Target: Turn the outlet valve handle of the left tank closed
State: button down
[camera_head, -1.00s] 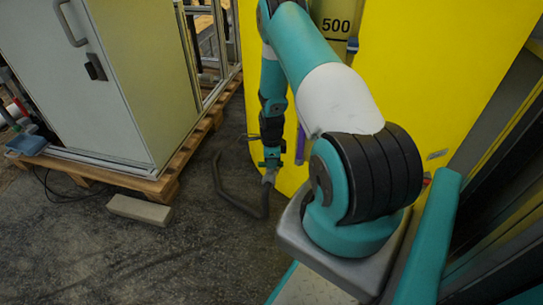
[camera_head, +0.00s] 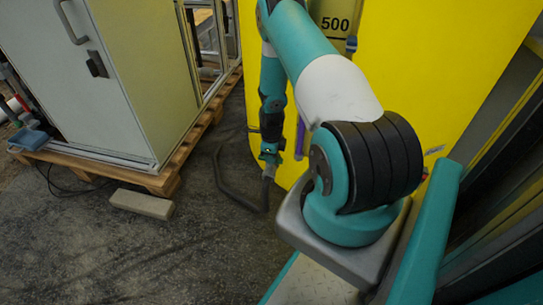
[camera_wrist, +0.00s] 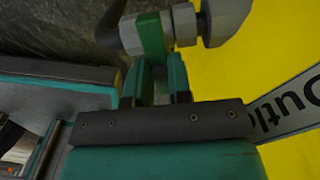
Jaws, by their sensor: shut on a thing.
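In the wrist view my gripper (camera_wrist: 160,85) is shut on the green valve handle (camera_wrist: 152,42). The handle sits between the two fingers and stands across a grey valve body (camera_wrist: 185,24). The yellow tank (camera_wrist: 245,60) is beside the valve, with a label (camera_wrist: 295,105) of which "Outl" can be read. In the head view the tank (camera_head: 430,60) fills the upper right and bears the number 500. My gripper (camera_head: 269,163) is low by its left edge, and the valve is too small there to make out its handle's angle.
A dark hose (camera_head: 232,195) lies on the floor below my gripper. A pale cabinet (camera_head: 140,70) stands on a wooden pallet (camera_head: 150,182) at left. A loose block (camera_head: 141,204) lies in front of it.

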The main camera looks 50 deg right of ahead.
jog(key=c, duration=1)
grip_release()
jog(key=shift+c, duration=0.2)
jog(key=shift+r, duration=0.15)
notch_tip(320, 180, up, 17)
jog(key=p, duration=0.6)
